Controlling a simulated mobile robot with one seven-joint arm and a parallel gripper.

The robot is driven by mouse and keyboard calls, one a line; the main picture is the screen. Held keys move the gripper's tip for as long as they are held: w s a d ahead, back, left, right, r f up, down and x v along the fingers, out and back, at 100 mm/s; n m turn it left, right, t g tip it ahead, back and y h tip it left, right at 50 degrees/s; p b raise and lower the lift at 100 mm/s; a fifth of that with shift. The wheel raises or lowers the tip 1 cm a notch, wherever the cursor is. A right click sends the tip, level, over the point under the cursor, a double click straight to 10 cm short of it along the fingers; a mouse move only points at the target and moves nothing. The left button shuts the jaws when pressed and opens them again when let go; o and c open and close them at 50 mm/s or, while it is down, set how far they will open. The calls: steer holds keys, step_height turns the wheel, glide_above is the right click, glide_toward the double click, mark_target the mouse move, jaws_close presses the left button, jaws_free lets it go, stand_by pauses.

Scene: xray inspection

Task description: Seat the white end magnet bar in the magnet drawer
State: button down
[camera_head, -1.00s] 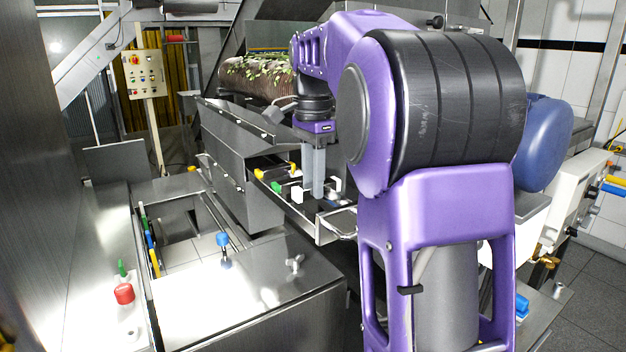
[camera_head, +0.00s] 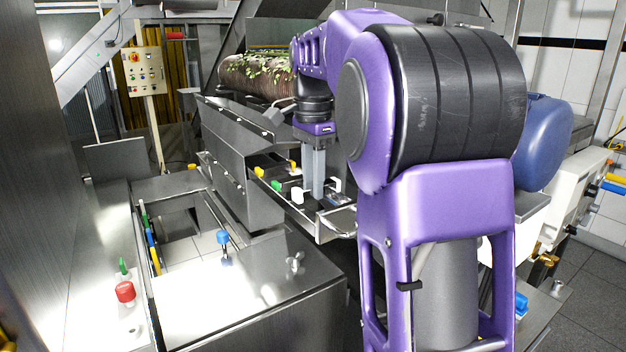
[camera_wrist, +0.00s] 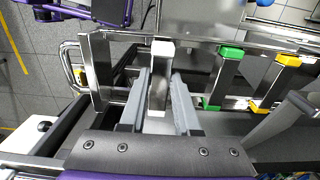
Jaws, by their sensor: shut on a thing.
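The white end magnet bar (camera_wrist: 157,92) is a steel bar held crosswise at the open magnet drawer. One white end (camera_wrist: 162,48) overlaps the drawer's rail in the wrist view; in the head view white ends (camera_head: 297,196) show on both sides of my fingers. My gripper (camera_head: 313,195) points down into the drawer and is shut on the bar's middle, also seen in the wrist view (camera_wrist: 163,95). The magnet drawer (camera_head: 327,227) is pulled out, with its handle at the front. I cannot tell whether the bar touches the rails.
A green end bar (camera_wrist: 224,78) and a yellow end bar (camera_wrist: 273,84) lie in the drawer to the right in the wrist view. The drawer handle (camera_wrist: 70,66) is at left. A steel bench (camera_head: 250,285) with a blue knob (camera_head: 222,238) and red button (camera_head: 124,292) stands in front.

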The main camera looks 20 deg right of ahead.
steer(key=shift+f+b, duration=0.3)
steer(key=shift+f, duration=0.35)
steer(key=c, duration=0.5)
jaws_free()
steer(key=shift+c, duration=0.2)
step_height(320, 180, up, 17)
steer(key=p, duration=0.3)
steer(key=shift+r, duration=0.2)
steer(key=shift+a, duration=0.1)
